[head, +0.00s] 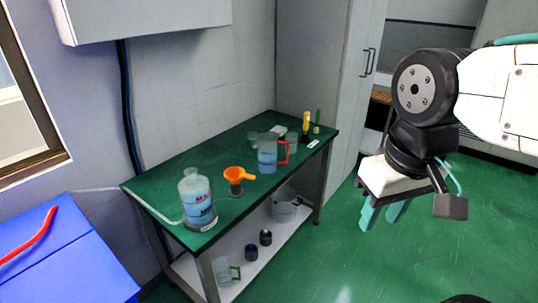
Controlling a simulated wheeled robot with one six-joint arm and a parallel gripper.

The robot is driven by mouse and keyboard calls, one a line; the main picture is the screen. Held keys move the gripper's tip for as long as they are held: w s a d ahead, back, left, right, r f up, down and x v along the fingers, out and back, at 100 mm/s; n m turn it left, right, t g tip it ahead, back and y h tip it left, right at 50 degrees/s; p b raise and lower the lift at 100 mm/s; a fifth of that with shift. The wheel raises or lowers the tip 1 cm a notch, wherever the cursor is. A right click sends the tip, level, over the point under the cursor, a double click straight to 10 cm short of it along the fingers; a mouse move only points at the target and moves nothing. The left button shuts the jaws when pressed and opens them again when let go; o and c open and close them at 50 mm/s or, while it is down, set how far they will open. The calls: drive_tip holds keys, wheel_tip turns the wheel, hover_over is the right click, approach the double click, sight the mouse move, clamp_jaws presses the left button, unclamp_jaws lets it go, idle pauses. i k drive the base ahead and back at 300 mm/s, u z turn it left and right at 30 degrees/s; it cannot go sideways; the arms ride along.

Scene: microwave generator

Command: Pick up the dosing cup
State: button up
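My gripper (383,216) hangs in the air at the right, its teal fingers pointing down. The fingers are apart with nothing visible between them. It is well to the right of the green-topped table (160,180) and touches nothing. An orange funnel-like cup with a side handle (236,174) stands on the tabletop on a small dark base. A clear jug with blue contents and a red handle (267,156) stands to its right. I cannot tell for sure which vessel is the dosing cup.
A large bottle with blue liquid (197,200) stands at the table's front left. Small glass vessels (252,140) and a yellow bottle (306,122) stand at the far end. The lower shelf (225,288) holds a pot and dark cups. Green floor is clear between table and arm.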

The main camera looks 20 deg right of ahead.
sight(252, 140)
drive_tip(key=z, duration=0.4)
drive_tip(key=k, duration=0.5)
drive_tip(key=z, duration=0.75)
drive_tip(key=i, duration=1.7)
drive_tip(key=u, duration=1.35)
drive_tip(key=i, duration=0.95)
drive_tip(key=u, duration=0.95)
